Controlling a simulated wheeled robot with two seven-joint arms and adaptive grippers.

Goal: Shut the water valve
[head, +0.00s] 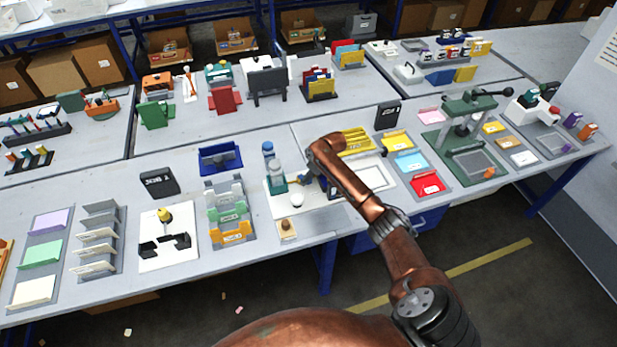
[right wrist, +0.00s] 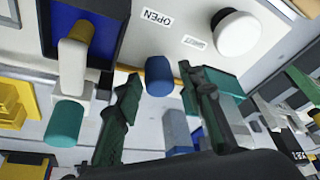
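My right gripper (head: 312,180) reaches down over a white panel (head: 318,199) at the table's middle; the arm hides part of it. In the right wrist view its dark fingers (right wrist: 165,118) are spread apart, with a blue cylinder (right wrist: 158,76) seen between them and no visible grip. Which part is the water valve, I cannot tell. My left gripper is out of view.
Red (head: 427,184) and blue (head: 410,161) trays lie to the right. A grey plate (head: 318,224) lies in front.

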